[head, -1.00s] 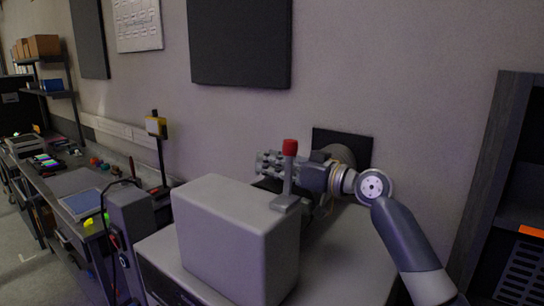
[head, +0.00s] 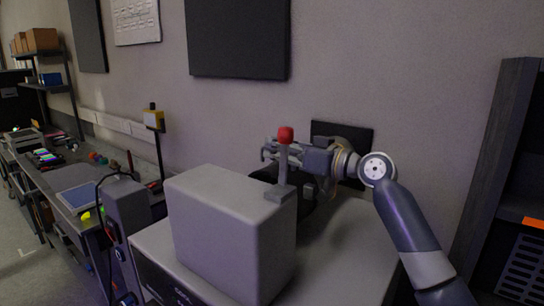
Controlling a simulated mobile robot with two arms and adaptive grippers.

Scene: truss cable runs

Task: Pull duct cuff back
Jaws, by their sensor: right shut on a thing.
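A dark round part, which looks like the duct cuff (head: 305,200), shows below my right gripper, mostly hidden by the gripper and a grey box. My right gripper (head: 269,151) points left in front of the duct, with its arm coming in from the right. My left gripper is out of view.
The grey box (head: 215,235) stands on a cabinet in front of the duct and carries the lever. A dark shelf unit (head: 490,170) stands at the right. A bench with small items (head: 80,195) runs along the left.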

